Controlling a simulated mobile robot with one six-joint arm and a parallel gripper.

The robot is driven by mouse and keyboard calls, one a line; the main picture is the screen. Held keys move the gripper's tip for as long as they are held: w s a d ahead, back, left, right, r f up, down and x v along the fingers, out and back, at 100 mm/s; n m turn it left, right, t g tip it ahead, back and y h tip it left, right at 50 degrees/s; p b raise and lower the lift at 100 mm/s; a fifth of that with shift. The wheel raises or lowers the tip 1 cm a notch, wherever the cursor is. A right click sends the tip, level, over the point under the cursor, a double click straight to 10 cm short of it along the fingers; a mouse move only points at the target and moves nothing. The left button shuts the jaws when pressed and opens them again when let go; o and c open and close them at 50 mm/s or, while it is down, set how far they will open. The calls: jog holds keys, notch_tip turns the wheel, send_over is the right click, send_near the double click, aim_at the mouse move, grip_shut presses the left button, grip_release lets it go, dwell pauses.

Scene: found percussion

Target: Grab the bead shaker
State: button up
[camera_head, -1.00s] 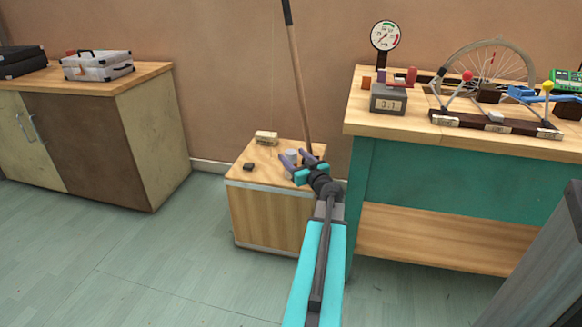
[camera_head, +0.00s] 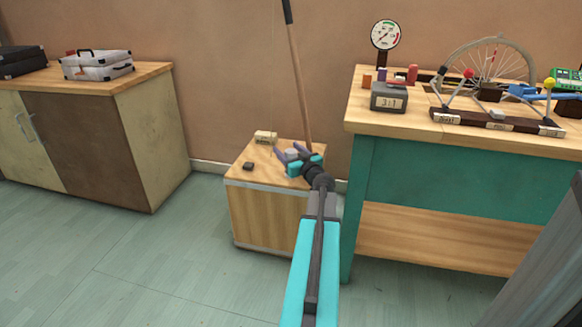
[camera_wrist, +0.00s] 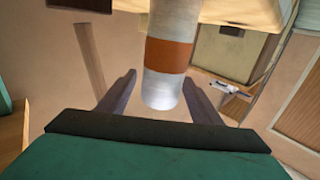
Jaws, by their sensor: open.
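A cylinder that looks like the bead shaker (camera_wrist: 168,55) stands on the small wooden cabinet (camera_head: 250,180). It is pale with an orange-brown band and a silvery end. In the head view only a grey bit of the shaker (camera_head: 292,153) shows, partly hidden by my gripper. My gripper (camera_head: 286,149) is open at the cabinet top. In the wrist view the gripper's fingers (camera_wrist: 160,78) lie on either side of the shaker, with gaps visible near its silvery end. I cannot tell whether either finger touches it.
A small dark block (camera_head: 248,166) and a pale labelled block (camera_head: 265,137) sit on the cabinet. A long wooden pole (camera_head: 298,75) leans behind it. The teal workbench (camera_head: 450,185) with several objects stands close on the right. Floor is clear at left.

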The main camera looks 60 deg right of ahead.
jog(key=shift+x, duration=0.8)
grip_shut()
notch_tip(320, 180, up, 10)
jog(key=p, duration=0.3)
dwell(0.5)
